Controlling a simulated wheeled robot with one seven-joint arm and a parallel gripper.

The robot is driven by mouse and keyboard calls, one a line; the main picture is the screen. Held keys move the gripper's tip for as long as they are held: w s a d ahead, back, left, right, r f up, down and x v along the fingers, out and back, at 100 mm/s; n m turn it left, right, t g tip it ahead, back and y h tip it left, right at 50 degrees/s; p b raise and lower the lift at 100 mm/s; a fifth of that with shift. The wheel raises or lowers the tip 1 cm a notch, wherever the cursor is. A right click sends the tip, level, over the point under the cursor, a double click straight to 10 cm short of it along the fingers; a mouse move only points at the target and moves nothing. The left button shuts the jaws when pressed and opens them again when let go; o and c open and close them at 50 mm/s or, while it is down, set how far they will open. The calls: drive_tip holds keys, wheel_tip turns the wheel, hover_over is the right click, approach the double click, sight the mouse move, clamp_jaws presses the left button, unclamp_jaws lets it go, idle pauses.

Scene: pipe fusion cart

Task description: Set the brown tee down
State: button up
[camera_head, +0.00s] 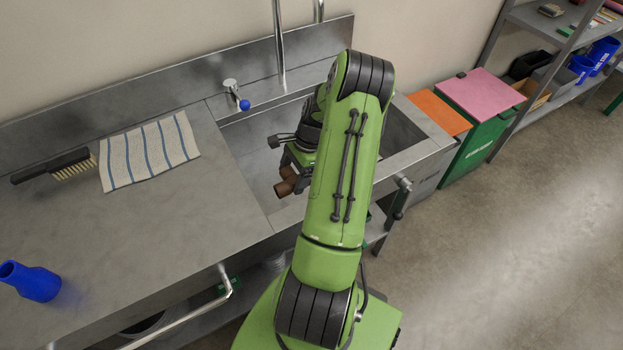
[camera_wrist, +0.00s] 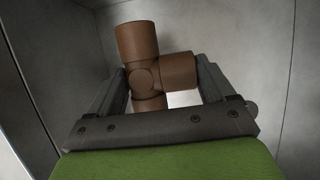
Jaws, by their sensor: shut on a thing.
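The brown tee (camera_head: 286,184) is a pipe fitting with a side branch. In the head view it shows at the left of my arm, over the steel sink basin (camera_head: 245,160). In the wrist view the tee (camera_wrist: 144,50) sits between the two fingers of my gripper (camera_wrist: 160,92), with its branch pointing right. My gripper is shut on it. The arm hides part of the gripper and sink in the head view. I cannot tell whether the tee touches the basin.
A tap with a blue knob (camera_head: 240,98) stands behind the sink. On the counter (camera_head: 150,215) left of it lie a striped cloth (camera_head: 150,150), a brush (camera_head: 60,167) and a blue bottle (camera_head: 32,282). Bins with orange (camera_head: 437,112) and pink (camera_head: 481,93) lids stand right. The counter's middle is clear.

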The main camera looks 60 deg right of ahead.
wheel_tip(320, 180, down, 9)
drive_tip(key=shift+r+b, duration=0.1)
drive_tip(key=shift+b, duration=0.9)
drive_tip(key=shift+r, duration=0.1)
